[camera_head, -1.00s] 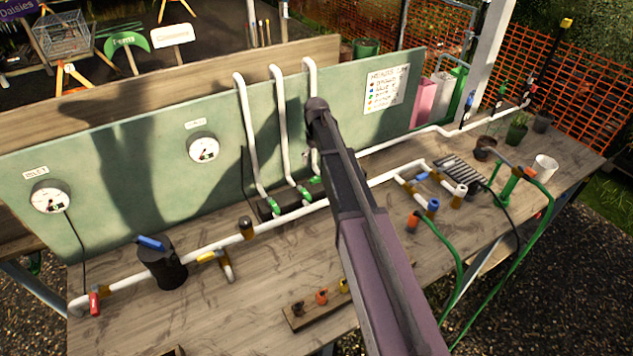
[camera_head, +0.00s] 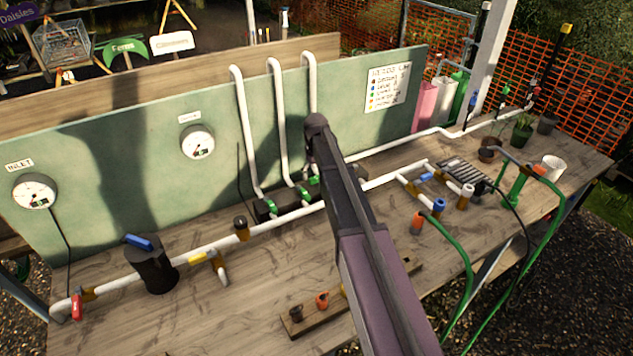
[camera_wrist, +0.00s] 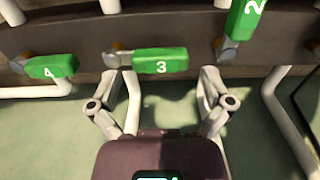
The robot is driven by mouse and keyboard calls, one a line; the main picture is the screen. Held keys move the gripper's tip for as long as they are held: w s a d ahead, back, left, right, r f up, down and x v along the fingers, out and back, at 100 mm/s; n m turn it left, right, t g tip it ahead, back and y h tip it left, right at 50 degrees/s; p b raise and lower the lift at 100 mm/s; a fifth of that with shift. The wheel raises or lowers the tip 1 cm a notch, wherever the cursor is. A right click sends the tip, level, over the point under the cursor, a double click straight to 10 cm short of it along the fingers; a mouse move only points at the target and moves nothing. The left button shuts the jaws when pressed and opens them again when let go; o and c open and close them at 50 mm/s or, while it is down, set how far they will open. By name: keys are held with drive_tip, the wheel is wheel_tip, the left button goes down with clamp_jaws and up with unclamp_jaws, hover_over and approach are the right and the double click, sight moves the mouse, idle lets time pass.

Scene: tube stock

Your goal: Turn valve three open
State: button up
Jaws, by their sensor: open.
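Valve three is a green handle marked 3 (camera_wrist: 160,60) in the wrist view, lying crosswise on the dark manifold (camera_wrist: 90,40). My gripper (camera_wrist: 168,78) is open, its two fingers spread just below the handle, toward its two ends. I see no clear contact. Handle 4 (camera_wrist: 52,67) lies crosswise to the left; handle 2 (camera_wrist: 246,18) points lengthwise at the upper right. In the head view, the manifold (camera_head: 290,196) with green handles sits at the foot of the white pipes. My arm hides part of it and my gripper there.
White pipes (camera_head: 245,130) rise behind the manifold against the green board (camera_head: 95,175). A long white pipe (camera_head: 270,226) runs along the bench in front. A small rack with coloured fittings (camera_head: 335,312) lies nearer. The bench's front left is fairly clear.

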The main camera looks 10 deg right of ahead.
drive_tip(key=shift+f+b, duration=0.5)
drive_tip(key=shift+f, duration=0.2)
drive_tip(key=c, duration=1.2)
